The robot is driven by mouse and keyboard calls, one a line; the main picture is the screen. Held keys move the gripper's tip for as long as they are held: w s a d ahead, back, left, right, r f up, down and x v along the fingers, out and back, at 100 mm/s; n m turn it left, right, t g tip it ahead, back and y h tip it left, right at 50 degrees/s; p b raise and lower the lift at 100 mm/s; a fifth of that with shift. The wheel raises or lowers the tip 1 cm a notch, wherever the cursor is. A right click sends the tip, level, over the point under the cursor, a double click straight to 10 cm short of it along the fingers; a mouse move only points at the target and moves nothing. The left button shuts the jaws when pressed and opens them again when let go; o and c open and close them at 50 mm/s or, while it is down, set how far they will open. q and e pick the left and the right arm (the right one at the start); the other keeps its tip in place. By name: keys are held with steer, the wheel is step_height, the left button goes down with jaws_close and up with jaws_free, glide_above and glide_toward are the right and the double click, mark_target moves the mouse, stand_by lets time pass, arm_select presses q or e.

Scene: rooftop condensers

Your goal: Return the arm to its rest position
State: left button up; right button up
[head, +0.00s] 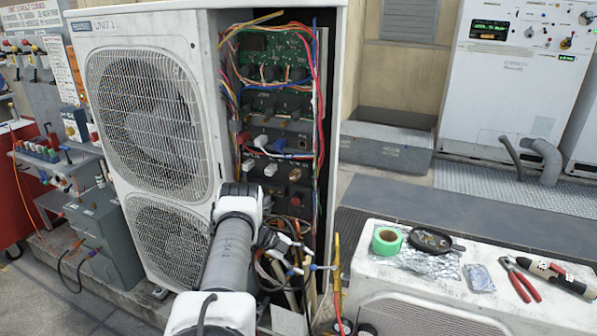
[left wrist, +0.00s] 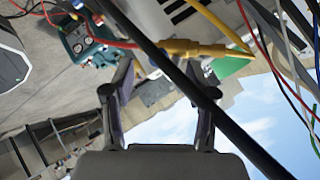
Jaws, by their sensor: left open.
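My left arm (head: 232,250) rises from the bottom of the head view in front of the open condenser unit (head: 190,16). Its end is bent over near the lower wiring of the open bay. My left gripper (left wrist: 165,82) shows in the left wrist view with its two dark fingers apart. Nothing is held between them. A black cable (left wrist: 180,70) crosses the view in front of the gripper, and I cannot tell if it touches. In the head view the fingers are not clearly seen among the loose wires (head: 290,250). My right gripper is not in view.
A white low unit (head: 372,262) at the lower right bears green tape (head: 387,241), a black dish (head: 430,240) and red pliers (head: 520,280). Coloured wires hang in the open bay. A yellow fitting (left wrist: 195,48) is close to the wrist camera. A tool bench stands at left.

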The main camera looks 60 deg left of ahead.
arm_select(q)
steer(key=v, duration=0.3)
steer(key=shift+s+r, duration=0.15)
steer(key=shift+r, duration=0.05)
stand_by(0.4)
